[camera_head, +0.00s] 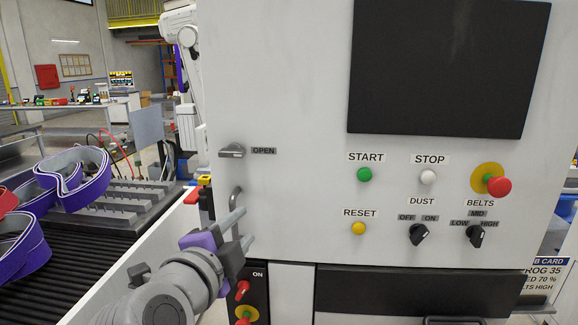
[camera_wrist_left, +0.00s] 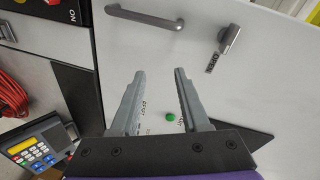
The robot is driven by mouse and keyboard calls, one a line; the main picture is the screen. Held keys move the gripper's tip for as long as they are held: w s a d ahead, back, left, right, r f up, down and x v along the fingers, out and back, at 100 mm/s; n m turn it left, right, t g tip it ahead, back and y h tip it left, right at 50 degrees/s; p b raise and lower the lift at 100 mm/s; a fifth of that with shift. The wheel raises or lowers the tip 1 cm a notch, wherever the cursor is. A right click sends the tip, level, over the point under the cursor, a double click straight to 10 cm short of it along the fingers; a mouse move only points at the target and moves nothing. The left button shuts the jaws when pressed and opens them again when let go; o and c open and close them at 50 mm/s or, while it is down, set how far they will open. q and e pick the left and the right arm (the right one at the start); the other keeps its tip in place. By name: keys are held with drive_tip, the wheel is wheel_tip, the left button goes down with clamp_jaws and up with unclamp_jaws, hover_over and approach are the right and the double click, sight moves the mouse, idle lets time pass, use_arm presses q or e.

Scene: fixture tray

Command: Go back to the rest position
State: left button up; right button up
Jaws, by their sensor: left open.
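My left gripper (camera_head: 246,226) is at the lower left of the white machine panel (camera_head: 300,120), its two fingers pointing at the panel. In the left wrist view the gripper (camera_wrist_left: 160,72) has its fingers apart with nothing between them. A grey bar handle (camera_head: 236,197) is just beyond the fingertips in the head view. In the left wrist view the handle (camera_wrist_left: 145,20) lies ahead of the fingers, apart from them. My right gripper is in neither view.
The panel carries a latch (camera_head: 232,150) labelled OPEN, a green START button (camera_head: 364,174), a red stop button (camera_head: 498,187) and dark knobs (camera_head: 419,235). A keypad device (camera_wrist_left: 38,148) shows beside the gripper.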

use_arm(q)
drive_tip(key=s+f+n+g+p, duration=0.1)
drive_tip(key=s+f+n+g, duration=0.25)
drive_tip(key=f, duration=0.65)
drive_tip(key=s+f+n+g+p, duration=0.15)
drive_tip(key=f+n, duration=0.25)
drive_tip(key=f, duration=0.7)
drive_tip(key=s+a+f+n+g+y, duration=0.1)
drive_tip(key=s+a+f+n+g, duration=0.1)
drive_tip(key=s+f, duration=0.4)
drive_tip(key=s+a+f+n+g+y+p, duration=0.1)
drive_tip(key=s+a+f+n+g, duration=0.2)
drive_tip(key=s+f+n, duration=0.3)
wheel_tip(320, 180, down, 4)
drive_tip(key=shift+a+f+n+y, duration=0.1)
drive_tip(key=shift+a+n+y, duration=0.25)
drive_tip(key=shift+a, duration=0.55)
drive_tip(key=shift+w, duration=0.1)
